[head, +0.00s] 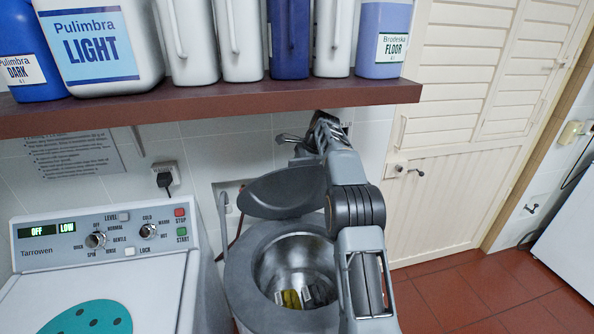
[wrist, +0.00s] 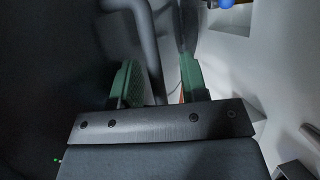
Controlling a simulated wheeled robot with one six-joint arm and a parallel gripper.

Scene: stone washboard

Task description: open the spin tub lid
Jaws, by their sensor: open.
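The spin tub (head: 245,275) stands in the middle of the head view, a round grey body with a metal drum inside. Its dark grey oval lid (head: 285,190) is raised and tilted back at the rear of the rim, leaving the drum's mouth uncovered. My arm reaches up over the right side of the tub, and my gripper (head: 292,138) is above and behind the lid. In the wrist view my gripper (wrist: 158,70) has its two green fingers apart. A dark curved bar (wrist: 152,45) shows beyond them; I cannot tell whether a finger touches it.
Yellow and dark items (head: 295,298) lie in the drum. The washing machine (head: 100,250) stands close on the left. A brown shelf (head: 220,110) with several bottles hangs above the arm. A louvred door (head: 450,160) and free tiled floor (head: 490,290) are at the right.

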